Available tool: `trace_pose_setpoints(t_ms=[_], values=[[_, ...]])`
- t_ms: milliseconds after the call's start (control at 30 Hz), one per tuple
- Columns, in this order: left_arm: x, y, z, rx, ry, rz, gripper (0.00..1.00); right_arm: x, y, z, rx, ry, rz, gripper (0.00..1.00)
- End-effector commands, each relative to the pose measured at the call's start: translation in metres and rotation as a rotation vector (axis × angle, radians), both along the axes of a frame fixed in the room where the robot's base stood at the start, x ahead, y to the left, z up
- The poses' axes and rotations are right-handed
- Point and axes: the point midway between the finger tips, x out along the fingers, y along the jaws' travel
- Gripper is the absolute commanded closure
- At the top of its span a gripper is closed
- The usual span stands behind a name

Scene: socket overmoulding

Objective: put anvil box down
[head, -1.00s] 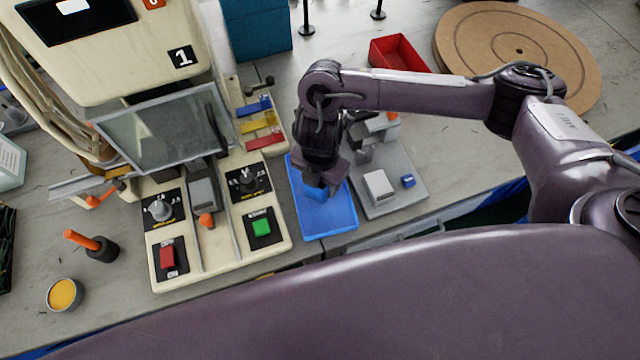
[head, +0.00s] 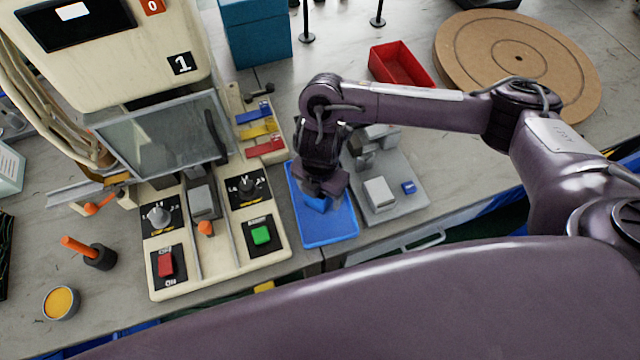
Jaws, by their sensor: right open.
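A shallow blue tray (head: 330,233), which may be the anvil box, rests on the bench at the right of the cream machine. A smaller, brighter blue part (head: 316,204) shows in it, under my right gripper; I cannot tell whether it is a separate block or part of the tray. My right gripper (head: 322,196) points down over the tray, right at this blue part, with its jaws open. The gripper hides the middle of the tray, and contact is unclear. My left gripper is out of view.
A grey plate (head: 408,207) with grey blocks and a small blue cube stands close right of the tray. The machine's base (head: 190,283), with knobs and buttons, is close on the left. A red bin (head: 400,66) and round brown board (head: 518,58) lie behind my right arm.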

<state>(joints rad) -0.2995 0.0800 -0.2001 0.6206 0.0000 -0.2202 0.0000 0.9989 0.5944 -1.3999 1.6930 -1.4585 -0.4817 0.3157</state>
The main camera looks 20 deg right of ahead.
Motion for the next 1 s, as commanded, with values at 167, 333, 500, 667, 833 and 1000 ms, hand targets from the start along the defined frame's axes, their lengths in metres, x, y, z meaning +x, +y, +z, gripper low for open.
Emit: trace_pose_setpoints(t_ms=[167,333,500,667,833,1000], values=[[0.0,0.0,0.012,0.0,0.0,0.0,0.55,0.002,0.0,0.026,0.0,-0.007,0.003,0.3],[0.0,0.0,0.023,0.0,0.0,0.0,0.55,0.002,0.0,0.062,0.0,-0.008,0.004,0.3],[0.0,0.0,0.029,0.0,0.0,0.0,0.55,0.002,0.0,0.093,0.0,-0.006,0.002,0.3],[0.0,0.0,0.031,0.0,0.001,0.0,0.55,0.001,0.0,0.113,0.0,-0.004,0.002,0.3],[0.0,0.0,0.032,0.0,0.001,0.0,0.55,0.0,0.0,0.121,0.0,0.0,-0.001,0.3],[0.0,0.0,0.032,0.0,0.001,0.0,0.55,0.0,0.0,0.122,-0.001,0.001,-0.001,0.3]])
